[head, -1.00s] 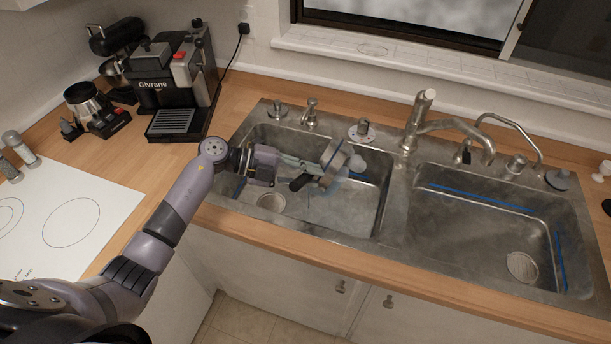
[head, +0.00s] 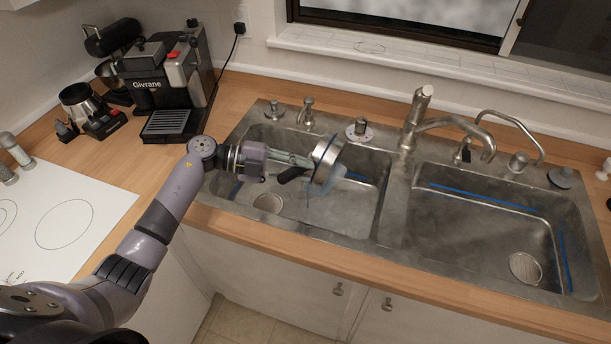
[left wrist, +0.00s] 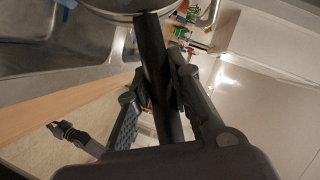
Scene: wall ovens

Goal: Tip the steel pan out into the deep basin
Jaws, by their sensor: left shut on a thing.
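The steel pan (head: 327,159) is tilted steeply on its side over the left sink basin (head: 352,218). My left gripper (head: 297,166) is shut on its black handle, to the left of the pan. The left wrist view shows the dark handle (left wrist: 158,75) between the fingers (left wrist: 163,92) and the pan's rounded metal side (left wrist: 120,6) at the top edge. A pale, bluish translucent patch (head: 335,190) shows at the pan's lower edge; I cannot tell whether it is liquid. What looks like my right arm (left wrist: 78,137) shows small in the left wrist view, its gripper state unclear.
A second basin (head: 475,230) lies to the right, with a faucet (head: 424,122) behind the divider. A coffee machine (head: 165,80) stands at the back left. A white cooktop (head: 95,200) lies at the left. Wooden counter edges the sink.

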